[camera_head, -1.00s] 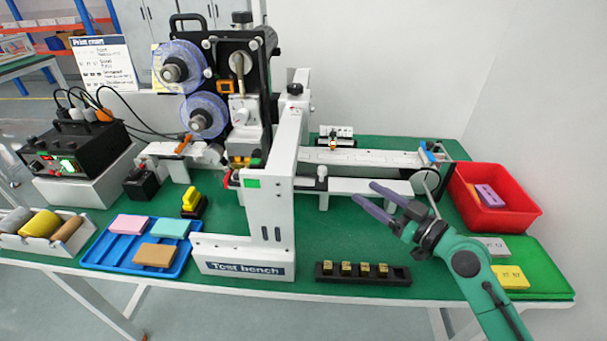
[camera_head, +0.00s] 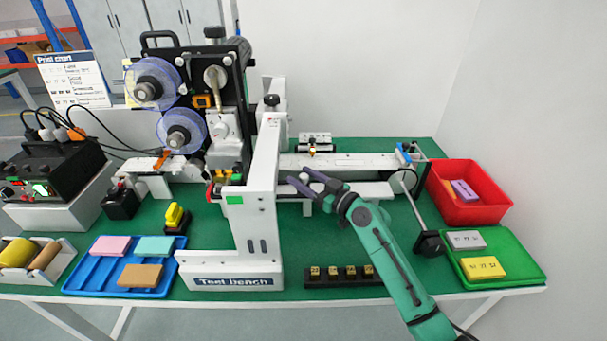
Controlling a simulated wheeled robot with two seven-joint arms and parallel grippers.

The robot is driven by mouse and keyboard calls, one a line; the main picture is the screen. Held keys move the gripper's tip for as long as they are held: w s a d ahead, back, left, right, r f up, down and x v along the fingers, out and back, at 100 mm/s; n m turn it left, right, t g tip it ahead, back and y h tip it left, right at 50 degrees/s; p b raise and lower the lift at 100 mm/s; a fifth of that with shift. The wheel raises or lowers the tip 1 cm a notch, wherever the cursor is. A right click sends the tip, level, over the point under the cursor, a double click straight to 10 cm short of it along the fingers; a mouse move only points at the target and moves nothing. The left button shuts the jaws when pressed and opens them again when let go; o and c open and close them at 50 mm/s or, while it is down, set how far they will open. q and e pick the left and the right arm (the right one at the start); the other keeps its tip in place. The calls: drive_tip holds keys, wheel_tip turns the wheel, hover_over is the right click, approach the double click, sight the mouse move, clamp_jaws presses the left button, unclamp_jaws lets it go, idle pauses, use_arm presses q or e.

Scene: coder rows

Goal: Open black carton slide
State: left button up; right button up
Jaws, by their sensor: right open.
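The coder machine (camera_head: 260,205) with the "Test bench" base stands on the green table. A white rail (camera_head: 350,161) runs right from it. A small black-based white fixture (camera_head: 314,146) sits behind the rail. A thin rod at the rail's right end leads down to a black block (camera_head: 430,243) on the table. I cannot tell which black part is the carton slide. My right gripper (camera_head: 306,180) has its purple fingers apart, just right of the machine's white upright, at the lower white bar (camera_head: 355,190). Whether it touches anything is unclear. My left gripper is out of view.
A black holder (camera_head: 342,277) with several small yellowish blocks lies at the front edge. A red bin (camera_head: 476,215) and a green tray (camera_head: 520,270) with grey and yellow blocks stand right. A blue tray (camera_head: 98,281) with coloured blocks is front left.

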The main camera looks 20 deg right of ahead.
clamp_jaws()
idle(1.4)
